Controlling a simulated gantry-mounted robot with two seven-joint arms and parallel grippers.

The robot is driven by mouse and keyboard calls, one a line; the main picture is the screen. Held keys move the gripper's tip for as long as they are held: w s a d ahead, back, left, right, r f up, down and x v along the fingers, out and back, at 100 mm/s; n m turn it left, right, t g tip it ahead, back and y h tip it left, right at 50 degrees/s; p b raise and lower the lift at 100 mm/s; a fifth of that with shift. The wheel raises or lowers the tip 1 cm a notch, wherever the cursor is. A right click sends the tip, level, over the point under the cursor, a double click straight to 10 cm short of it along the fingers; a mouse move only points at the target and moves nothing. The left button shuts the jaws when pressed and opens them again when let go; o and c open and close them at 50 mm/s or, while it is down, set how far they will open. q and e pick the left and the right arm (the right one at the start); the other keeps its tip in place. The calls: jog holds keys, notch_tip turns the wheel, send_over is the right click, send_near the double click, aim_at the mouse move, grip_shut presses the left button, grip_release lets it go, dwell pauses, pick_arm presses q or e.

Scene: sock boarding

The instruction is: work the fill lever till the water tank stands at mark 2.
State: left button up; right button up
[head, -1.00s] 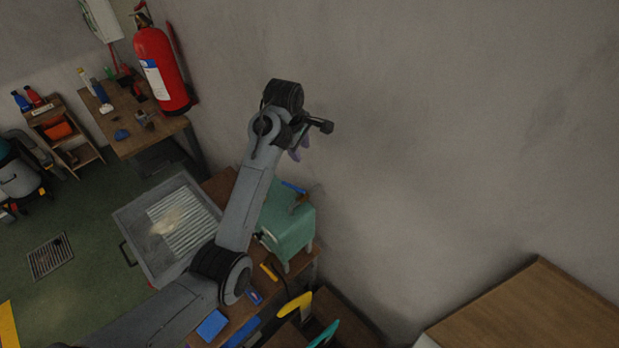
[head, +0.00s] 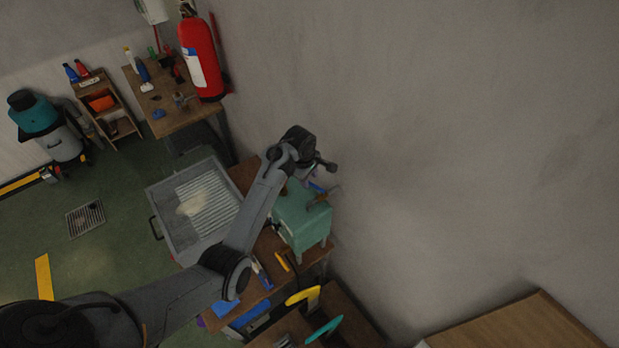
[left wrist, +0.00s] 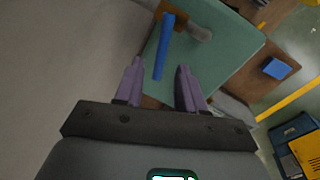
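A green box-shaped unit on legs (head: 303,217) stands on the wooden bench against the wall; it also fills the upper middle of the left wrist view (left wrist: 205,55). A blue bar (left wrist: 163,48) sticks out over its top, and a bit of it shows in the head view (head: 316,187). I cannot tell for sure that this bar is the fill lever. My left gripper (left wrist: 160,72) is open, its two purple fingers apart, with the bar's near end between or just beyond the tips. No contact shows. The water level and marks are not visible. My right gripper is out of view.
A grey metal basin (head: 160,205) stands left of the green unit. Yellow and teal curved pieces (head: 303,296) stand in front of the unit. The wall is close on the right.

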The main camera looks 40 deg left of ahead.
pick_arm(q)
jog(key=shift+w+f, duration=0.2)
jog(key=shift+f, duration=0.75)
jog(key=shift+c, duration=0.4)
grip_shut()
